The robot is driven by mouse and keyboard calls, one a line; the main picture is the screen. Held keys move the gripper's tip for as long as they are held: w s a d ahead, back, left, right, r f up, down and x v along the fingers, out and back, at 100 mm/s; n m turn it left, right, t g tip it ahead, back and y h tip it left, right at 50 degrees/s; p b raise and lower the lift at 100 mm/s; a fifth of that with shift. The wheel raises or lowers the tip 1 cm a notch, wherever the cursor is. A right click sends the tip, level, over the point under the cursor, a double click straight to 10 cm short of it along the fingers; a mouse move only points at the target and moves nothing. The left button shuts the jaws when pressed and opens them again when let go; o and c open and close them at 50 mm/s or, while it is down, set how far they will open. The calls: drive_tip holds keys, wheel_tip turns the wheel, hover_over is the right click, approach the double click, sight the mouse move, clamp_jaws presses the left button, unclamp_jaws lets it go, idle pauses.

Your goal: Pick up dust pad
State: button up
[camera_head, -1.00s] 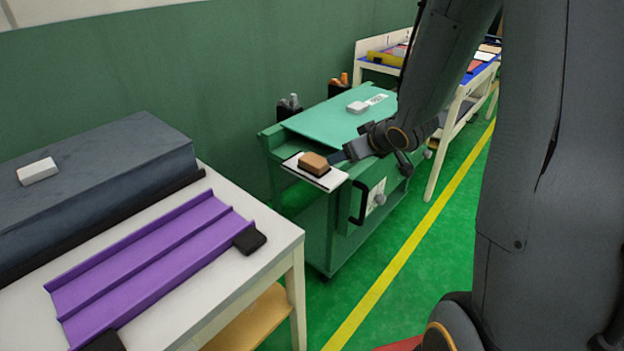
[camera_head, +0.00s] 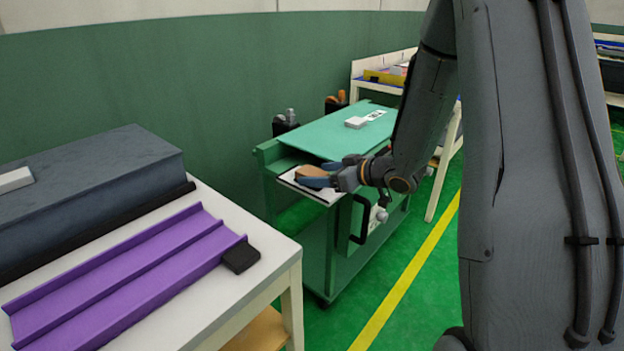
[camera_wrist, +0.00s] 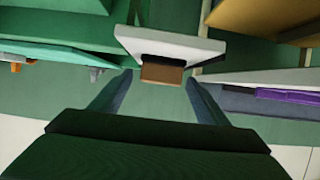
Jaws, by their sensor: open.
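The dust pad appears to be the tan-brown block (camera_head: 309,170) on a small white shelf (camera_head: 329,196) at the near end of the green cart. My gripper (camera_head: 322,174) is open, with its blue-grey fingers reaching over the shelf beside the block and partly hiding it. In the wrist view the block (camera_wrist: 162,75) shows between the tips of my open fingers (camera_wrist: 160,79), with a dark strip along it and the white shelf (camera_wrist: 190,47) behind. I cannot tell whether either finger touches it.
The green cart (camera_head: 335,137) carries a white block (camera_head: 356,122) and has a black handle (camera_head: 361,218). At the left, a white table (camera_head: 277,262) holds a purple ribbed panel (camera_head: 130,275) and a dark grey block (camera_head: 90,185). Green floor with a yellow line (camera_head: 405,278) lies at the right.

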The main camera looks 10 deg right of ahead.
sight(318, 174)
drive_tip(key=x, duration=0.3)
drive_tip(key=shift+f, duration=0.15)
drive_tip(key=c, duration=1.2)
